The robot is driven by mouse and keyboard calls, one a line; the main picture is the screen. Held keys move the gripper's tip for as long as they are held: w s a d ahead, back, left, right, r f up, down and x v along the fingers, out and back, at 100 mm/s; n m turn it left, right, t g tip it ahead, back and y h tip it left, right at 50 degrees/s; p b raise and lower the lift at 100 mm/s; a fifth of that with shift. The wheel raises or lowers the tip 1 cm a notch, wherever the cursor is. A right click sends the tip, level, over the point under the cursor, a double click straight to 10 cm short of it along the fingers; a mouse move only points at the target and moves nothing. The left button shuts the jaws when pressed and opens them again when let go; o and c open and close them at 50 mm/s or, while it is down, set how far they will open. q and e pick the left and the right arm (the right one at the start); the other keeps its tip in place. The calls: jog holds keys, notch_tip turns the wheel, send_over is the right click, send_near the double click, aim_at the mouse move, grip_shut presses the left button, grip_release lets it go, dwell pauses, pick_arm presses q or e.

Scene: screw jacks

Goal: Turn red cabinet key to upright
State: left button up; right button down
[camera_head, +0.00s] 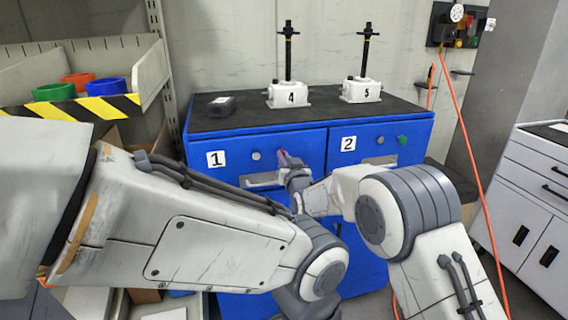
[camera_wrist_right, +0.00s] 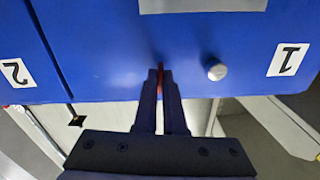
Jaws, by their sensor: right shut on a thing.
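The red key (camera_wrist_right: 161,78) is on the front of the blue cabinet (camera_head: 230,143), on the door marked 1. Only a thin red sliver of it shows between my fingers in the right wrist view, so its exact turn angle is hard to tell. A bit of it also shows in the head view (camera_head: 281,153). My right gripper (camera_head: 286,160) is shut on the red key, with its fingers pointing at the door face; the fingers also show in the right wrist view (camera_wrist_right: 161,88). My left arm crosses the foreground, but its gripper does not show.
A round silver knob (camera_wrist_right: 217,72) and a recessed handle (camera_head: 262,180) are close to the key. A green key (camera_head: 402,140) is on door 2. An orange hose (camera_head: 463,120) hangs at right.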

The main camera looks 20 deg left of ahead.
jog(key=shift+n, duration=0.7)
jog(key=shift+b, duration=0.35)
jog(key=c, duration=1)
grip_release()
jog(key=v, duration=1)
jog(key=shift+d+b, duration=0.2)
jog(key=shift+b, duration=0.2)
jog(key=shift+s+d, duration=0.1)
